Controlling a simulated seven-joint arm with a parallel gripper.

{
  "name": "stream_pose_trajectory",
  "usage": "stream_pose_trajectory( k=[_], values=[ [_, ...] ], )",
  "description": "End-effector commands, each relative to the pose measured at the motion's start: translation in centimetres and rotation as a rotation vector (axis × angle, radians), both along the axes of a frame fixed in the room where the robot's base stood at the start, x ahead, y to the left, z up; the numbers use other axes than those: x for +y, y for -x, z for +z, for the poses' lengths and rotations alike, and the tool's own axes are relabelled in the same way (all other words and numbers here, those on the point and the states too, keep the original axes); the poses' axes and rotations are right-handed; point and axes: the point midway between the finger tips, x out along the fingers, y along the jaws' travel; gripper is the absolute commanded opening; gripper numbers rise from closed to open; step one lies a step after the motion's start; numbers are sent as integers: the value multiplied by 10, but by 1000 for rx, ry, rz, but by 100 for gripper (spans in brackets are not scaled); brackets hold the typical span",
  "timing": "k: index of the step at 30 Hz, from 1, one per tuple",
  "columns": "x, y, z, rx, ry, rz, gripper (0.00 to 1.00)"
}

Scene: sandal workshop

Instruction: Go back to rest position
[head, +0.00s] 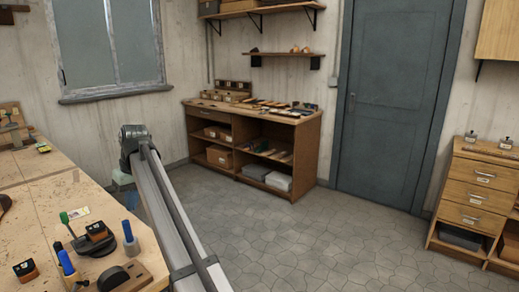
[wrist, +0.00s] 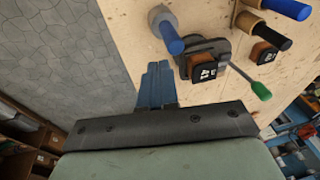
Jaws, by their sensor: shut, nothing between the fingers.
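My gripper (wrist: 157,66) shows in the wrist view with its two blue fingers together and nothing between them. The fingers point over the edge of the wooden workbench (wrist: 128,18), with grey floor to their left. In the head view my arm reaches up from the bottom middle, beside the workbench (head: 50,180). Part of my gripper's pale green body shows at the bench's right edge, but the arm hides much of it. No object is held.
A wooden shelf unit (head: 308,150) stands at the back wall, beside a grey door (head: 390,110). Drawers (head: 470,195) stand right. The middle floor (head: 310,235) is clear.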

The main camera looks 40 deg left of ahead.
Motion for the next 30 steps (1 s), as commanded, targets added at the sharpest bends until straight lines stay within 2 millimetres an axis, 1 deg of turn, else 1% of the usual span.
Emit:
stream_pose_trajectory(
  k=[1,2,3,5,6,8,9,11,12,14,15,17,18,20,21,23,24,26,27,29,30],
  values=[
    [-18,-26,-22,10,13,-48,0],
    [-25,-39,-33,15,19,-74,0],
    [-34,-55,-49,19,29,-104,0],
    [-49,-79,-73,25,44,-146,0],
    [-59,-94,-90,29,54,-172,0],
    [-75,-116,-116,32,70,-213,0],
    [-86,-129,-132,35,80,-237,0],
    [-104,-149,-158,40,97,-273,0],
    [-116,-161,-176,41,107,-296,0],
    [-136,-179,-202,46,124,-330,0],
    [-150,-190,-219,49,134,-354,0],
    [-171,-206,-244,53,151,-389,0],
    [-186,-216,-261,56,162,-412,0],
    [-210,-230,-286,61,180,-448,0],
    [-226,-239,-302,64,190,-472,0],
    [-251,-251,-326,70,207,-507,0],
    [-268,-258,-342,74,220,-530,0],
    [-295,-267,-366,81,236,-567,0],
    [-313,-273,-381,85,247,-591,0],
    [-342,-280,-404,93,266,-627,0],
    [-361,-284,-419,98,278,-651,0]
  ],
)
